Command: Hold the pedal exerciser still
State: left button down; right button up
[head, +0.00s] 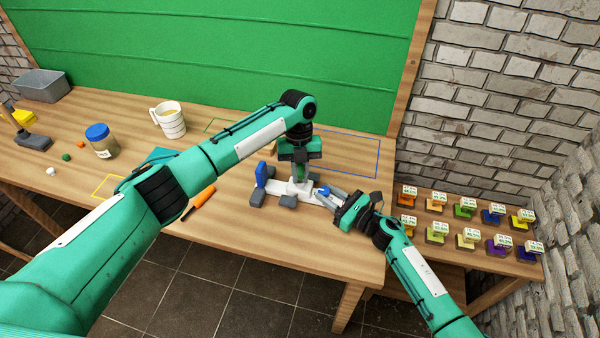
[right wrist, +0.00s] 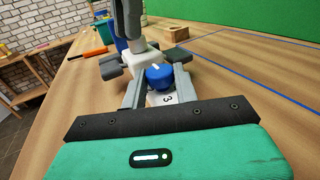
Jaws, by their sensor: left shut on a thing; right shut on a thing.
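The pedal exerciser (head: 271,195) stands on the wooden bench near its front edge. It has a white body, dark grey feet and blue parts at its ends. In the right wrist view its white body (right wrist: 141,63) lies just ahead. My left gripper (head: 299,177) comes down from above and is shut on its middle upright part, which the gripper mostly hides. My right gripper (head: 328,194) reaches in from the right, low over the bench. Its two grey fingers (right wrist: 160,70) are shut around the blue-knobbed end (right wrist: 158,77), beside a white label marked 3.
An orange-handled tool (head: 199,203) lies left of the exerciser. A striped mug (head: 169,120), a blue-lidded jar (head: 102,141) and a grey bin (head: 43,85) stand farther left. Several labelled coloured blocks (head: 466,208) sit on a lower shelf at right. A blue outline (head: 379,160) marks clear bench behind.

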pick_arm(q)
jog(key=shift+s+f, duration=0.1)
jog(key=shift+f, duration=0.1)
jog(key=c, duration=1.3)
grip_release()
jog(key=v, duration=1.2)
notch_tip(320, 180, up, 7)
